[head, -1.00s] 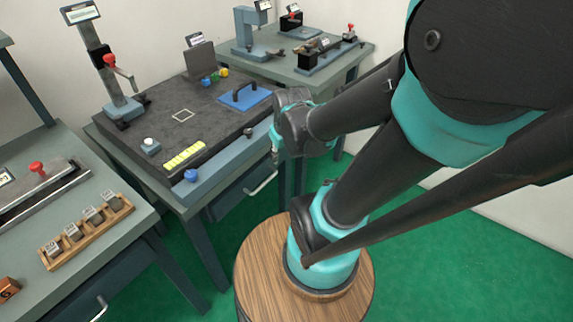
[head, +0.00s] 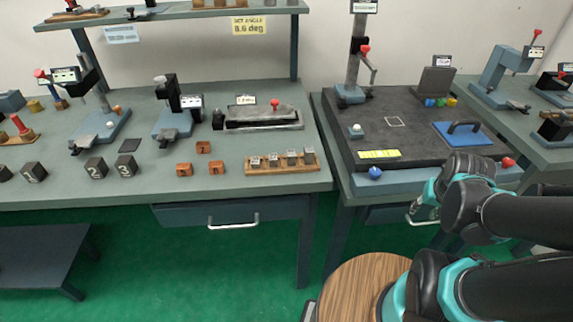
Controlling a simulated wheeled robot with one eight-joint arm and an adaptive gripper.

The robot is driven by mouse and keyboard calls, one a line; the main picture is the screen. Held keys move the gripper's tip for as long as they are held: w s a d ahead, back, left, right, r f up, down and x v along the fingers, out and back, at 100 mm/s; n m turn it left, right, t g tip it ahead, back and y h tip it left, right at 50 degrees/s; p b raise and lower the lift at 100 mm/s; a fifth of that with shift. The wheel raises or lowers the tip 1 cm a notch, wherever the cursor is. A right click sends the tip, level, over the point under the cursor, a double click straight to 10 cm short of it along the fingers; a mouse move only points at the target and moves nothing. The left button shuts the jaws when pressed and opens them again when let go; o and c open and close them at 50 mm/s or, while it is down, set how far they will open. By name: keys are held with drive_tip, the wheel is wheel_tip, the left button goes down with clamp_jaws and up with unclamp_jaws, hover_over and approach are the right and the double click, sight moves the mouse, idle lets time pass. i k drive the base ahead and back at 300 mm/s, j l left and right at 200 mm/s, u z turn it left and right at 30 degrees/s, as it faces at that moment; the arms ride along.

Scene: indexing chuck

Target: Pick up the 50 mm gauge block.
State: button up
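Several small grey blocks with white labels stand in a row in a wooden rack (head: 283,169) near the front edge of the left workbench. The labels are too small to read now, so I cannot tell which block is the 50 mm one. The leftmost block (head: 256,163) and the rightmost block (head: 309,157) both sit in the rack. My gripper (head: 420,212) is at the right, in front of the second bench's drawer, well right of the rack and apart from it. Its fingers are small and partly hidden by my arm, so their opening is unclear.
Three orange-brown blocks (head: 203,147) lie left of the rack. A grey fixture with a red knob (head: 264,117) stands behind it. Numbered dark cubes (head: 96,168) stand further left. A dark surface plate (head: 400,135) is on the right bench. The bench gap lies right of the rack.

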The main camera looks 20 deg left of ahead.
sight(309, 152)
drive_tip(key=k+j+u, duration=0.1)
drive_tip(key=u, duration=0.3)
drive_tip(key=j+u, duration=0.15)
drive_tip(key=u, duration=0.3)
